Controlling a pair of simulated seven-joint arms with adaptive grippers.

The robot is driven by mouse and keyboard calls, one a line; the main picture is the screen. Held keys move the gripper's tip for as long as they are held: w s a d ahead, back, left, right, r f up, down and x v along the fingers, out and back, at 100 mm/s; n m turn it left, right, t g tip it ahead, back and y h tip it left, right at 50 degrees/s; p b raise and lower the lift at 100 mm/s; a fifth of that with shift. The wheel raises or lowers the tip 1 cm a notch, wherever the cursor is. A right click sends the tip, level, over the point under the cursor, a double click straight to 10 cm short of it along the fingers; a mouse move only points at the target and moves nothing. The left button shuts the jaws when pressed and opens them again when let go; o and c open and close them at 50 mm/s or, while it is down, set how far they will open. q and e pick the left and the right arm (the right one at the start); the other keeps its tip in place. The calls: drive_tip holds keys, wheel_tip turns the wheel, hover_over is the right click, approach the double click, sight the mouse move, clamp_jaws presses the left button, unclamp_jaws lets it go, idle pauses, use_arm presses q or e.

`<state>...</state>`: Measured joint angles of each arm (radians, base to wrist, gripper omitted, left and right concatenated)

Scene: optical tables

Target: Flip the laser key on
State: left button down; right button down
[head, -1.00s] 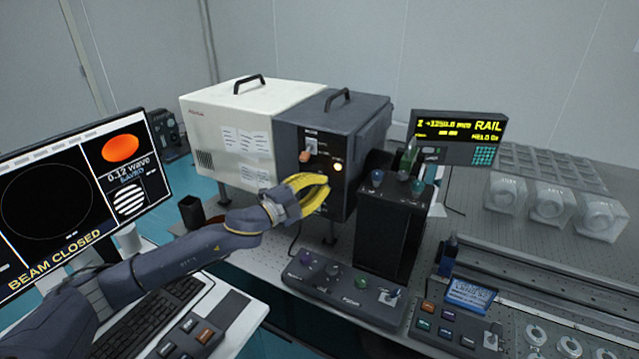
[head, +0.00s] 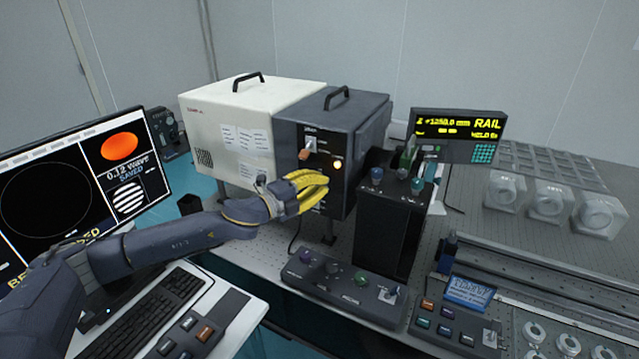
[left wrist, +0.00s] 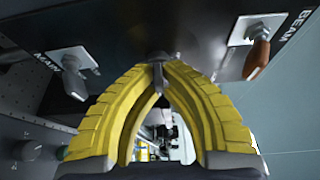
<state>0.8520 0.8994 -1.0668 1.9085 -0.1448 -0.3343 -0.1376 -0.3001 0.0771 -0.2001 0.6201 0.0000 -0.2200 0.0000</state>
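My left gripper (head: 322,186) is at the front panel of the dark laser unit (head: 352,120). In the left wrist view, its yellow fingertips (left wrist: 158,66) come together on a small grey piece standing out from the panel, which looks like the laser key (left wrist: 160,57). In the head view the fingers hide the key. A lever with an orange-brown handle (head: 304,154) is above the gripper; in the wrist view it is beside the BEAM label (left wrist: 257,60). A grey lever (left wrist: 74,78) is beside the MAIN label. An amber lamp (head: 338,165) glows. My right gripper is not in view.
A dark box (head: 388,225) with knobs on top stands close to the right of my left gripper. A control box (head: 342,288) lies in front. The monitor (head: 75,200) and keyboard (head: 145,312) are at the left. A rail display (head: 457,135) stands behind.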

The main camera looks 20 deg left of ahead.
use_arm(q)
drive_tip(key=c, duration=1.6)
unclamp_jaws()
drive_tip(key=shift+o, duration=0.2)
drive_tip(key=v, duration=1.2)
